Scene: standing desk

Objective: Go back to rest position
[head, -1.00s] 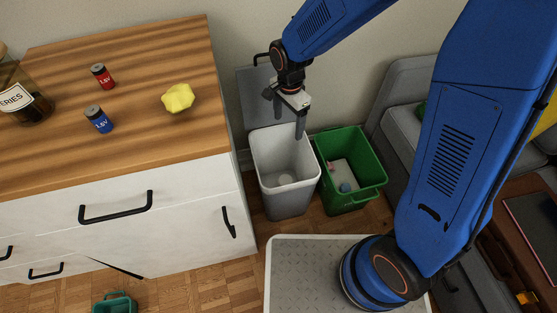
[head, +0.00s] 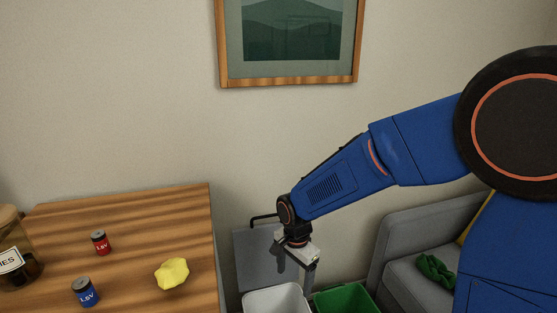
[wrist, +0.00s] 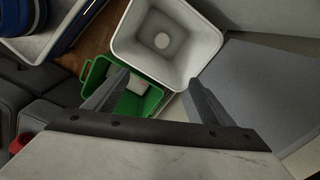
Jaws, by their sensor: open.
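My blue arm reaches out from the right in the head view. My gripper (head: 309,276) points down above the bins, beside the dresser. In the wrist view my gripper (wrist: 157,80) has its two fingers spread apart with nothing between them. Below the fingers are a white bin (wrist: 127,44) with a pale round thing on its bottom and a green bin (wrist: 157,100) with a pale item inside. In the head view only the upper parts of the white bin (head: 262,300) and green bin (head: 362,302) show.
A wooden-topped dresser (head: 130,215) at left bears a yellow crumpled lump (head: 172,274), a red can (head: 100,243), a blue can (head: 86,292) and a jar (head: 20,262). A grey sofa (head: 405,225) with a green cloth (head: 436,270) stands right. A framed picture (head: 290,45) hangs above.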

